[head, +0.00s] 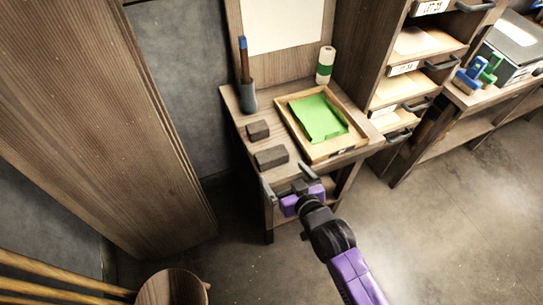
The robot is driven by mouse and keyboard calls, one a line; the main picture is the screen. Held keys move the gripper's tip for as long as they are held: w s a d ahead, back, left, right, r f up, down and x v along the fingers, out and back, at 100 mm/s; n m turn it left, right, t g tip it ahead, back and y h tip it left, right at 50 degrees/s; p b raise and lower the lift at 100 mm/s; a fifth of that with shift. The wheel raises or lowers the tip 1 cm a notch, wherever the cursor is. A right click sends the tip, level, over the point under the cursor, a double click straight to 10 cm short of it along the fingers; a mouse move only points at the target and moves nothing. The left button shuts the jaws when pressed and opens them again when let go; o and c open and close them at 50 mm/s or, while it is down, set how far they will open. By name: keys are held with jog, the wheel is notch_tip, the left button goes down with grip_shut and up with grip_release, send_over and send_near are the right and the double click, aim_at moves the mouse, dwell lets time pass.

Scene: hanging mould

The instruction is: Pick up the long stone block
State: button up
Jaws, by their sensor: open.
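Two dark grey-brown blocks lie on the left part of a small wooden table (236,116). The longer stone block (271,157) lies nearer the front edge. The shorter block (258,130) lies behind it and a little to the left, apart from it. My gripper (287,180) is open and empty, with its two fingers spread toward the table. In the picture it is just below the long block, near the table's front edge. Its exact height and distance from the block cannot be told from this one view.
A wooden tray (352,150) with a green sheet (319,118) lies right of the blocks. A dark cup (248,98) with a blue-tipped tool and a green-and-white roll (325,65) stand at the back. A drawer cabinet (372,60) is right; a tall wooden panel (110,130) is left.

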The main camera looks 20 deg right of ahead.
aim_at(275, 159)
jog(key=shift+w+r, duration=0.15)
jog(key=shift+w, duration=0.9)
jog(key=shift+p+x, duration=0.6)
jog(key=shift+x, duration=3.2)
jog(key=shift+w+r, duration=0.1)
jog(key=c, duration=1.8)
jog(key=shift+o, duration=0.2)
jog(key=shift+r, duration=0.1)
